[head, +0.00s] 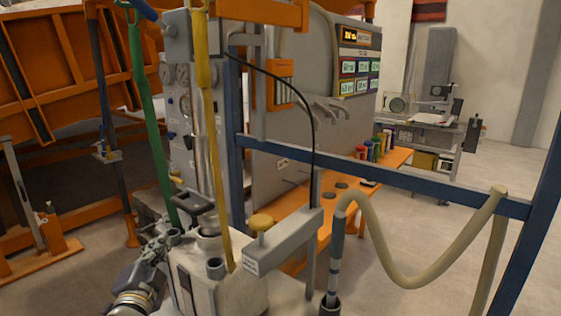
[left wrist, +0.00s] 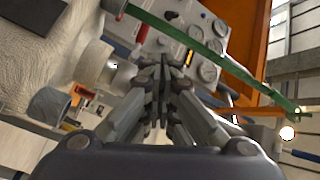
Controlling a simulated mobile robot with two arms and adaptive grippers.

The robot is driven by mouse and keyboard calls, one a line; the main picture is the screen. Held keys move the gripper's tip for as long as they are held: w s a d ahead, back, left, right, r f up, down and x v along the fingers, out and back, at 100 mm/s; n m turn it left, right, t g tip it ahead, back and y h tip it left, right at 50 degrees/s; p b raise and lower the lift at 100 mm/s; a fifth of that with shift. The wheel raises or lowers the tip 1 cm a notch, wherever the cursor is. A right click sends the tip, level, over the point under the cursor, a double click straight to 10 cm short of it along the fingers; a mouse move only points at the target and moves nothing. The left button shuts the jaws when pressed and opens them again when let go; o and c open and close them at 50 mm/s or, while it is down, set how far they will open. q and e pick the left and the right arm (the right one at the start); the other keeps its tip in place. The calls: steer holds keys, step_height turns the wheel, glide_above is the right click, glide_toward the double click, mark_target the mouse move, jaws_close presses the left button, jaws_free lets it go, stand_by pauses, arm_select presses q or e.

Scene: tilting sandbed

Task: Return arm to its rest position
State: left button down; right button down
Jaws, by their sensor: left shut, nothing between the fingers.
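My left arm comes in at the bottom left of the head view. Its gripper (head: 170,236) is beside the pale tank unit (head: 228,280), left of its dark-topped fitting. I cannot tell from this view whether it touches the unit. In the left wrist view the fingers of my left gripper (left wrist: 162,75) are together at the middle, with nothing held between them. My right gripper is in neither view.
An orange bench (head: 330,215) stands behind.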

arm_select(q)
steer(key=s+d+f+n+g, duration=0.3)
steer(key=s+f+n+g, duration=0.4)
steer(key=s+f, duration=1.2)
steer(key=s+d+f+n+g+h, duration=0.15)
steer(key=s+f+g, duration=0.3)
steer(key=s, duration=0.45)
steer(key=s+d+f+n+g+h, duration=0.1)
steer(key=s+d+f+g, duration=0.3)
steer(key=s, duration=0.5)
step_height(320, 180, down, 27)
steer(key=s+a, duration=0.1)
steer(key=s+a+f+g+b, duration=0.1)
steer(key=s+a+f+g, duration=0.1)
steer(key=s+f, duration=1.5)
steer(key=shift+s+a+f+m, duration=0.2)
steer(key=shift+a+f+m, duration=0.15)
steer(key=shift+a+f, duration=0.2)
steer(key=shift+y, duration=0.25)
